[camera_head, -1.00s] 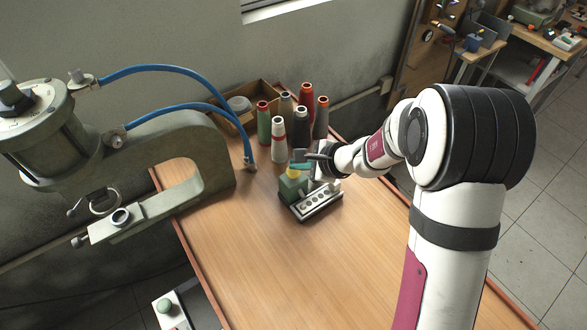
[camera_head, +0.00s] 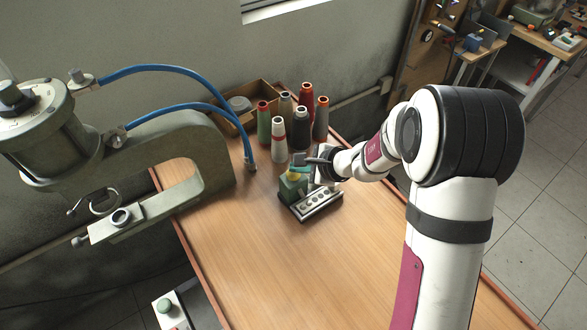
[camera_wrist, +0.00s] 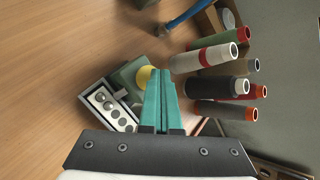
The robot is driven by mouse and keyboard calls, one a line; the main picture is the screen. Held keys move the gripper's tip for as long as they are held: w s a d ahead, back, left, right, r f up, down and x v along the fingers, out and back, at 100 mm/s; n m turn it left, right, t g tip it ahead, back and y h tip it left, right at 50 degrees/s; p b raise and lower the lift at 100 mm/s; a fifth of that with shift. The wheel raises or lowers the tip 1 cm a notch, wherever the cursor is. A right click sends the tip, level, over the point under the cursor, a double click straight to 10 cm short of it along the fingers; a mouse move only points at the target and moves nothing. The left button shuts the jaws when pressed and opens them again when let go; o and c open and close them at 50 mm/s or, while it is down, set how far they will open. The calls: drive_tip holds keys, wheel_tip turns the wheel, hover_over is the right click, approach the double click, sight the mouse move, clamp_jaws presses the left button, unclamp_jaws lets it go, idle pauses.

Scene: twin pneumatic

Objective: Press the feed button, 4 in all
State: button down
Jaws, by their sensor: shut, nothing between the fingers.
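A small green box (camera_head: 290,190) stands on the wooden table, joined to or beside a pale strip with a row of round spots (camera_head: 318,205). In the wrist view the green box (camera_wrist: 127,73) carries a round yellow button (camera_wrist: 146,76), which I take as the feed button. My gripper (camera_head: 298,169) is shut and empty, its teal fingers over the top of the green box. In the wrist view its fingertips (camera_wrist: 160,76) overlap the right edge of the yellow button. I cannot tell whether they touch it. The button is hidden in the head view.
Several thread cones (camera_head: 279,140) stand just behind the box, with a cardboard box (camera_head: 262,92) beyond. A green press (camera_head: 185,150) with blue hoses is at the left. A pale round button on a box (camera_head: 164,306) sits below left. The front of the table (camera_head: 270,270) is clear.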

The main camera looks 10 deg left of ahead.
sight(298, 175)
drive_tip(key=shift+f, duration=0.25)
drive_tip(key=shift+r, duration=0.1)
idle(0.3)
drive_tip(key=shift+r, duration=1.25)
drive_tip(key=shift+r, duration=2.5)
wheel_tip(298, 175, up, 4)
drive_tip(key=shift+f, duration=0.1)
